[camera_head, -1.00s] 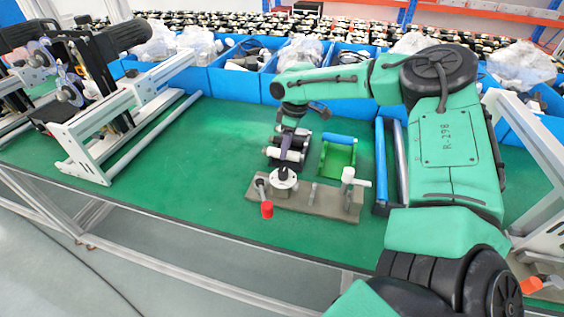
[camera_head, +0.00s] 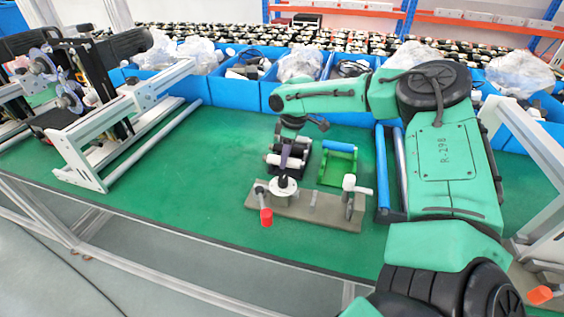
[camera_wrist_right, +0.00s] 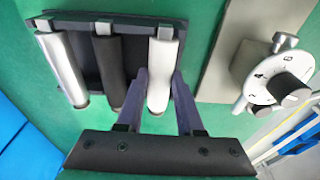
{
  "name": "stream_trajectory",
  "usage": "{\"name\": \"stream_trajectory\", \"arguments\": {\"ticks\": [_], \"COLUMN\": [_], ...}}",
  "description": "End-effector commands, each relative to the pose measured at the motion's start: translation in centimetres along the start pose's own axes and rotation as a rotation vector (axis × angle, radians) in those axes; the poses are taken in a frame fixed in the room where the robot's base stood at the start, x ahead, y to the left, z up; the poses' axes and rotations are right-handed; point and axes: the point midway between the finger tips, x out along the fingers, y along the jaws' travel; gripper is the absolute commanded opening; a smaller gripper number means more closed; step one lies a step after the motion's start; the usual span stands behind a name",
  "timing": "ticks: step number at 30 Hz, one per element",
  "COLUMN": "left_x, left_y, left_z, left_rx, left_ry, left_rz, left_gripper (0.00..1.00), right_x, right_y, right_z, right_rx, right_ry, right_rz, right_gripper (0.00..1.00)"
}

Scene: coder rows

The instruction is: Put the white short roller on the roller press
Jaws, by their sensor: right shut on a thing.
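The white short roller (camera_wrist_right: 161,68) lies in a dark rack (camera_wrist_right: 205,17) beside a black roller (camera_wrist_right: 110,72) and a silver roller (camera_wrist_right: 62,68). My right gripper (camera_wrist_right: 160,85) is shut on the white roller, one finger on each side; it also shows in the head view (camera_head: 284,165). The roller appears to be still in the rack. The roller press (camera_head: 320,211) has a grey base, a round dial (camera_head: 283,187) and a red-ended handle (camera_head: 266,217). It stands just in front of the rack. My left gripper is out of view.
A green holder with a blue roller (camera_head: 339,147) stands right of the rack. A longer blue roller unit (camera_head: 383,170) lies further right. Blue bins (camera_head: 235,88) line the back edge. A white-framed machine (camera_head: 110,125) stands at the left. The table between is clear.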

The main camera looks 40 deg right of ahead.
Motion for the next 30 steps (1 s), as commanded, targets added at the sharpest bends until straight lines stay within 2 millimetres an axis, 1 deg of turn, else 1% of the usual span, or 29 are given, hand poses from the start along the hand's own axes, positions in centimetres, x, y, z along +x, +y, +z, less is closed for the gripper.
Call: {"name": "stream_trajectory", "arguments": {"ticks": [3,16,26,28,30], "left_x": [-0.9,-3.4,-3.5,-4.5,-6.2], "left_y": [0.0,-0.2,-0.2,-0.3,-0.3], "left_z": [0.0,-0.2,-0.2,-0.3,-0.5], "left_rx": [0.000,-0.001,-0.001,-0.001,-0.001], "left_ry": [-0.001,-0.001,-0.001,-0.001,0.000], "left_rz": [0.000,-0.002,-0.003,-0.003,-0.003], "left_gripper": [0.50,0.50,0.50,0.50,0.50], "right_x": [-1.1,-4.3,-4.5,-5.6,-7.7], "right_y": [0.1,0.0,0.0,0.0,0.1], "right_z": [-0.2,-0.7,-0.7,-0.9,-1.2], "right_rx": [-0.001,0.000,0.000,0.000,0.000], "right_ry": [0.003,0.003,0.002,0.003,0.003], "right_rz": [0.002,0.002,0.001,0.002,0.002], "right_gripper": [0.00,0.00,0.00,0.00,0.00]}}
